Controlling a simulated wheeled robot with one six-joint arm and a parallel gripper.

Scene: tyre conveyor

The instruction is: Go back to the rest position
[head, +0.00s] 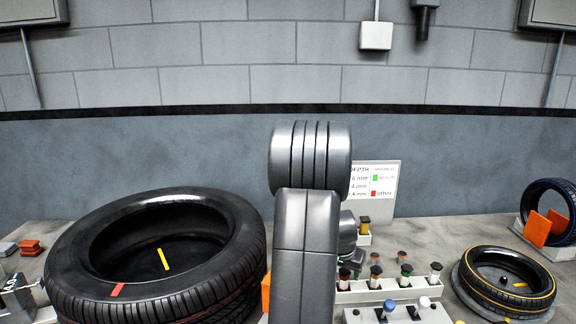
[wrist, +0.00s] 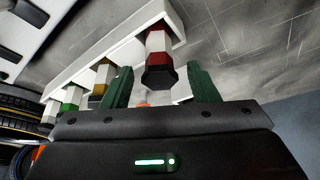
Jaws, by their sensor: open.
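My gripper (wrist: 158,78) is open in the wrist view, with its two green fingers apart. A dark red-ended peg (wrist: 159,66) with a white middle shows between the fingers; I cannot tell whether they touch it. The peg stands in a white rack (wrist: 95,52), where other pegs with yellow and green ends are lined up. The white rack (head: 388,293) with several coloured pegs stands just right of my arm.
A large tyre (head: 70,285) lies at the left. A smaller yellow-striped tyre (head: 520,297) lies at the right, with an upright tyre (head: 541,190) behind it. A sign (head: 388,183) stands behind the rack, and a knobbed panel (head: 400,314) is in front.

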